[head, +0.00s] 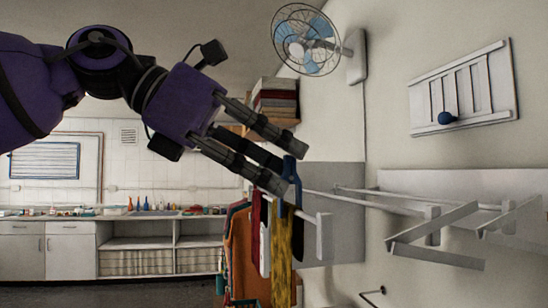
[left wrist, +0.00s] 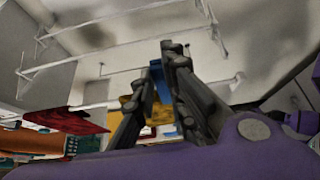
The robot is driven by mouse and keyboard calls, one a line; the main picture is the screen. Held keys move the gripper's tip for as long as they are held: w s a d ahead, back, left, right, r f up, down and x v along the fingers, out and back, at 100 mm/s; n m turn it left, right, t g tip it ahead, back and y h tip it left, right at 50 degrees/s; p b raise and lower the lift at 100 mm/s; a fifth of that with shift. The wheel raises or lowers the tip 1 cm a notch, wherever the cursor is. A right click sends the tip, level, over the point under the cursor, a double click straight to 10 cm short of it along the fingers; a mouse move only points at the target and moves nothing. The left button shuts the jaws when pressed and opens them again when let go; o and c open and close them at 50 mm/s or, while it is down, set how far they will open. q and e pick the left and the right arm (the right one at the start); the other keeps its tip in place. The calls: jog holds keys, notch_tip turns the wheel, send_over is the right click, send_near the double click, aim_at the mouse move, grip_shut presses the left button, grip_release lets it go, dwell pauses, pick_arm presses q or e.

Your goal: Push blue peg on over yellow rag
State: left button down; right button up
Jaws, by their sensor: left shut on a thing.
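My left gripper (head: 289,168) comes in from the upper left in the head view and is shut on the blue peg (head: 291,187). The peg points down from the fingertips, its lower end at the rail where the yellow rag (head: 279,255) hangs. I cannot tell how far the peg sits over the rag and rail. In the left wrist view the blue peg (left wrist: 160,83) is between the fingertips, with part of the yellow rag (left wrist: 130,104) behind the left finger. My right gripper is not in view.
The rag's rail (head: 306,216) also carries orange (head: 241,260) and dark red cloths to the left. Bare rack bars (head: 395,205) and a white bracket (head: 435,235) stand out at right. A fan (head: 305,40) is on the wall above. A counter (head: 60,228) runs along the back.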

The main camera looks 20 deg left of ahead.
pick_arm(q)
jog(key=shift+f, duration=1.05)
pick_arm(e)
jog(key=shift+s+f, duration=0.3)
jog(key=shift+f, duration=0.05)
pick_arm(q)
jog(key=c, duration=1.7)
grip_release()
notch_tip(320, 180, up, 7)
jog(key=shift+r+p, duration=0.1)
jog(key=shift+p, duration=0.4)
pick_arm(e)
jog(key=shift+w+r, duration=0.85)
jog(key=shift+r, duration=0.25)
